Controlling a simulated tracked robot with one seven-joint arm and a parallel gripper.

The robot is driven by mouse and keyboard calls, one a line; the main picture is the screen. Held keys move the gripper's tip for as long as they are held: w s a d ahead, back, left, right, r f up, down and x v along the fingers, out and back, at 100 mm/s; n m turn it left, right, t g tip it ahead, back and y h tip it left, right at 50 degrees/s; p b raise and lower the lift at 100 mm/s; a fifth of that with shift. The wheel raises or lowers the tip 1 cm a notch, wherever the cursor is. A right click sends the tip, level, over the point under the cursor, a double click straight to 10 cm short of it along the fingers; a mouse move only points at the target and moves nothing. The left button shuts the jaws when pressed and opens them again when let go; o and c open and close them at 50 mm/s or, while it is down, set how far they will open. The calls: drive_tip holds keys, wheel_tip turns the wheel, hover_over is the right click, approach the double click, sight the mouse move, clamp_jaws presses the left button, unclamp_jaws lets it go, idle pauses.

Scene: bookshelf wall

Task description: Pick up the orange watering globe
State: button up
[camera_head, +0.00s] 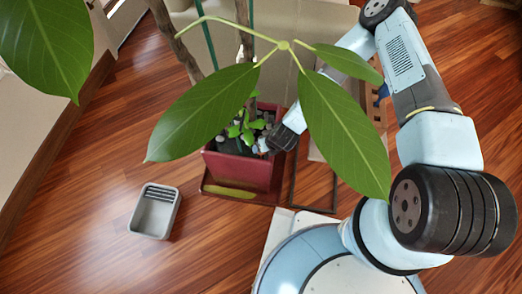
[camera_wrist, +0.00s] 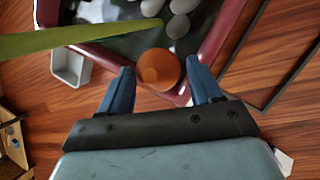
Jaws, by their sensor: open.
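The orange watering globe (camera_wrist: 160,69) shows as a round orange-brown ball in the wrist view, at the near corner of the red planter (camera_wrist: 225,28). My gripper (camera_wrist: 163,78) is open, with one blue finger on each side of the globe in the picture. I cannot tell whether the fingers touch it. In the head view the red planter (camera_head: 240,170) stands on the floor, with my arm's end reaching to its right side. There, leaves and my arm hide the globe and most of the gripper.
Large green leaves (camera_head: 345,125) hang across the head view, and a green stem (camera_wrist: 80,37) crosses the wrist view. Grey stones (camera_wrist: 178,25) lie in the planter. A grey bin (camera_head: 154,211) stands on the wooden floor to the left, with clear floor around it.

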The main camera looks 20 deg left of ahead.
drive_tip(key=shift+x, duration=2.35)
drive_tip(key=shift+c, duration=0.2)
drive_tip(key=c, duration=0.7)
